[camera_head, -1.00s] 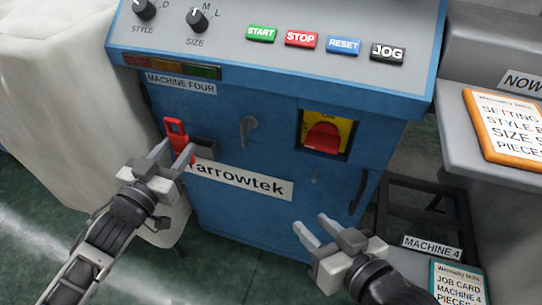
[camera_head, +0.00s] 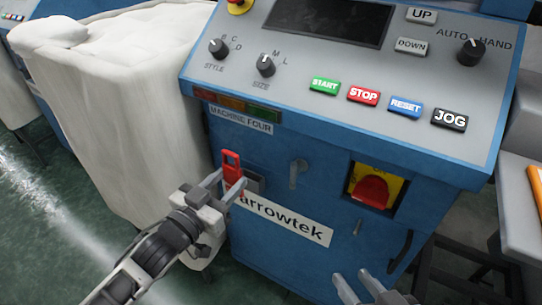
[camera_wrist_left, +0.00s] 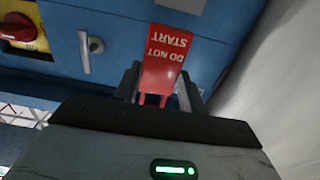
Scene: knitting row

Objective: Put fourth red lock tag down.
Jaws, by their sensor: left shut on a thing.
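The red lock tag (camera_head: 232,168) is upright in front of the blue front of machine four, below its name label. My left gripper (camera_head: 231,188) is shut on this tag, with a finger on either side of its lower part. In the left wrist view the tag (camera_wrist_left: 165,60) reads "DO NOT START" upside down, between the fingers.
The red rotary switch (camera_head: 371,191) on its yellow plate and a grey handle (camera_head: 297,172) are on the machine front. The sloping control panel (camera_head: 300,80) overhangs above. A white cloth-filled bin (camera_head: 110,110) stands close on the left. Dark floor lies in front.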

